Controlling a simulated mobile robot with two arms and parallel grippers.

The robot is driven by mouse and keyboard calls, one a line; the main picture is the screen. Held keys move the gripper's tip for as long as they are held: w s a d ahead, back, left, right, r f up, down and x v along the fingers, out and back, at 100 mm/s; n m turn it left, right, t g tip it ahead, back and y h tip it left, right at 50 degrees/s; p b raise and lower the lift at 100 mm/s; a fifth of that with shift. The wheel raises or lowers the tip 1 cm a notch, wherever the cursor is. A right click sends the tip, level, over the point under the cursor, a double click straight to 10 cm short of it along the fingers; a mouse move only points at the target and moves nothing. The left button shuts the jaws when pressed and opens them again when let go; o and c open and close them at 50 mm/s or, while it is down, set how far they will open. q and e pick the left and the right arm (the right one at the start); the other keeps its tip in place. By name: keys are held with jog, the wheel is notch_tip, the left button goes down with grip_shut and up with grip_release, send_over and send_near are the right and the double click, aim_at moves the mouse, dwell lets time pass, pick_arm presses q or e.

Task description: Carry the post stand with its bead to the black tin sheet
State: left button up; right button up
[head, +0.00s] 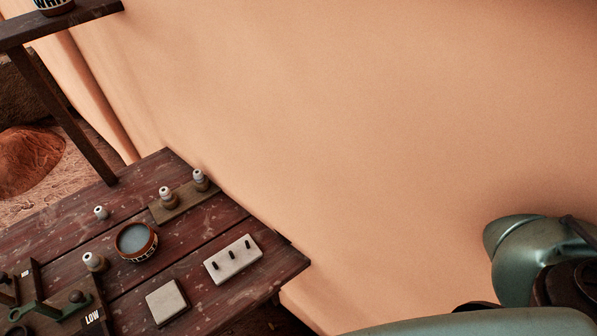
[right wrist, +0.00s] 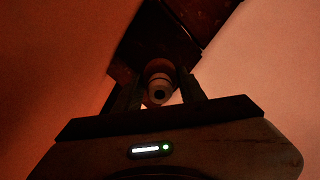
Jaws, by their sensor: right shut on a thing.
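In the right wrist view my right gripper (right wrist: 160,80) is shut on a small round post stand (right wrist: 158,68) with a pale bead (right wrist: 158,92) that has a dark centre. The picture is dim, so the stand's lower part is hard to make out. In the head view only my right arm shows at the lower right; its gripper and the held stand are out of that view. My left gripper is in neither view. I cannot pick out a black tin sheet for certain; a dark flat surface (right wrist: 150,40) lies behind the fingers in the wrist view.
A clay wall (head: 380,130) rises behind.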

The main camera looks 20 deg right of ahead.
jog(key=shift+f+b, duration=0.4)
jog(key=shift+f, duration=0.4)
jog(key=shift+f+b, duration=1.75)
jog(key=shift+f, duration=1.6)
jog(key=shift+b, duration=0.45)
jog(key=shift+f+b, duration=1)
jog(key=shift+b, duration=0.45)
jog(key=o, duration=1.8)
jog(key=shift+c, duration=0.2)
